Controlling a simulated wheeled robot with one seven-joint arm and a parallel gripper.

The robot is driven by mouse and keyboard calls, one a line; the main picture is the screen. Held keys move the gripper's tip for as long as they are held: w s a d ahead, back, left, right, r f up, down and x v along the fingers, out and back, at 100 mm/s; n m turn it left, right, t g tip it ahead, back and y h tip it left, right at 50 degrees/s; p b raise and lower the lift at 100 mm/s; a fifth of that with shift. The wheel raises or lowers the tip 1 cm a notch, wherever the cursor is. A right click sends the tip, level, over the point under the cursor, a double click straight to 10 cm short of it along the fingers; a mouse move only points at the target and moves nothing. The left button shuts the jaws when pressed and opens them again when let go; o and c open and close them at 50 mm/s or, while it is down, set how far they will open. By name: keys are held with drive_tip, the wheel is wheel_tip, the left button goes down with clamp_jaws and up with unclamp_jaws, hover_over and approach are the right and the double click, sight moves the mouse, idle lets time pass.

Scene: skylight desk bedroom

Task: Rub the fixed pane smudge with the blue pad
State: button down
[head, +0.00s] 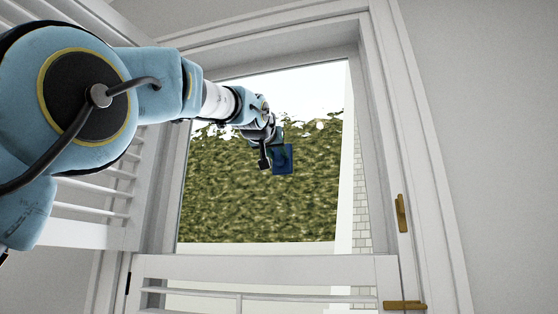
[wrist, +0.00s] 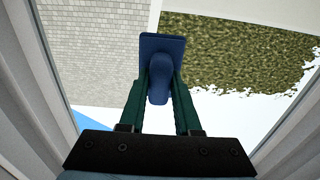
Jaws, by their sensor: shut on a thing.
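The blue pad (head: 283,159) shows in the head view in front of the window pane, near the middle of the glass. It also shows in the wrist view (wrist: 162,45) as a flat blue plate with a rounded handle. My gripper (wrist: 160,84) has green fingers on both sides of that handle and is shut on it. In the head view my gripper (head: 277,140) is partly hidden by the arm. The pane (head: 230,215) is clear enough to show a hedge outside. I cannot make out a smudge on it. I cannot tell whether the pad touches the glass.
A white window frame (head: 382,130) surrounds the pane. Brass hardware (head: 402,213) sits on its right side, with another brass piece (head: 404,305) lower down. White louvered shutters (head: 105,205) stand at the left, and a slatted lower panel (head: 260,268) lies below the pane.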

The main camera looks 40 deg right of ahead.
drive_tip(key=shift+b+v, duration=0.95)
drive_tip(key=shift+v, duration=0.05)
drive_tip(key=shift+s+a, duration=0.25)
drive_tip(key=shift+a, duration=0.15)
